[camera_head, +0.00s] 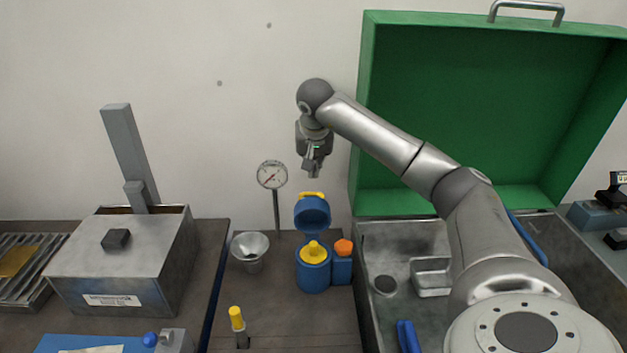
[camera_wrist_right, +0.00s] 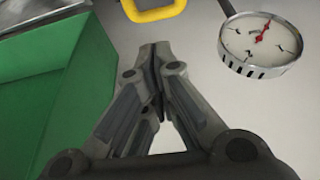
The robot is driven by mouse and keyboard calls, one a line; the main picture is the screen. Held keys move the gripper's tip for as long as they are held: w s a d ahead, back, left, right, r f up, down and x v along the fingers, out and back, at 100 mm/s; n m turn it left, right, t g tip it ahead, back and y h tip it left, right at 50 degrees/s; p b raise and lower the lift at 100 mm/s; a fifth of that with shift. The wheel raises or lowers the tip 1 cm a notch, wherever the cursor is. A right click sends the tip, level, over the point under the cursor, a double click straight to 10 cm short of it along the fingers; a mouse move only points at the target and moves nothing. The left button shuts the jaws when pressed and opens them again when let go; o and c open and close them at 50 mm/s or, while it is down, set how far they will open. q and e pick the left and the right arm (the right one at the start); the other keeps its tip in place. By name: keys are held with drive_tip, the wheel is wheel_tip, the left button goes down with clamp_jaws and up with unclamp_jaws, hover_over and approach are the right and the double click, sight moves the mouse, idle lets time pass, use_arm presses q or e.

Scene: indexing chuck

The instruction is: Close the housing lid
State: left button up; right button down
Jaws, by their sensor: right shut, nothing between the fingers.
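A small blue housing (camera_head: 313,277) stands on the bench with its round blue lid (camera_head: 312,216) raised at the back. A yellow handle (camera_head: 312,194) tops this lid and shows in the wrist view (camera_wrist_right: 153,14). A yellow part (camera_head: 313,254) sits in the housing's opening. A large green lid (camera_head: 455,110) also stands open over the metal basin at the right; I cannot tell which lid the task names. My right gripper (camera_head: 312,172) is shut and empty, above the yellow handle and apart from it. Its closed fingertips show in the wrist view (camera_wrist_right: 155,58). My left gripper is not in view.
A dial gauge (camera_head: 272,175) on a post stands left of the blue lid. A metal funnel (camera_head: 249,248) and an orange-topped blue block (camera_head: 343,262) flank the housing. A grey metal box (camera_head: 125,250) stands at the left. My right arm crosses before the green lid.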

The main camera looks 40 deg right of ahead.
sight(312, 209)
use_arm(q)
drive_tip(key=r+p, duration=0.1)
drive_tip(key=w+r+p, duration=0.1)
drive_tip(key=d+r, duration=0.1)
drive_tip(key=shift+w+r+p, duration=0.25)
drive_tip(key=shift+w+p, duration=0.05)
drive_tip(key=shift+p, duration=0.1)
use_arm(e)
drive_tip(key=f, duration=0.1)
drive_tip(key=s+f, duration=0.1)
drive_tip(key=f, duration=0.1)
drive_tip(key=a+f, duration=0.1)
drive_tip(key=shift+s+f, duration=0.15)
drive_tip(key=shift+f, duration=0.2)
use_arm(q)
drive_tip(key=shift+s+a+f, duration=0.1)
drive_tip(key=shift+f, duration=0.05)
use_arm(e)
drive_tip(key=shift+s, duration=0.1)
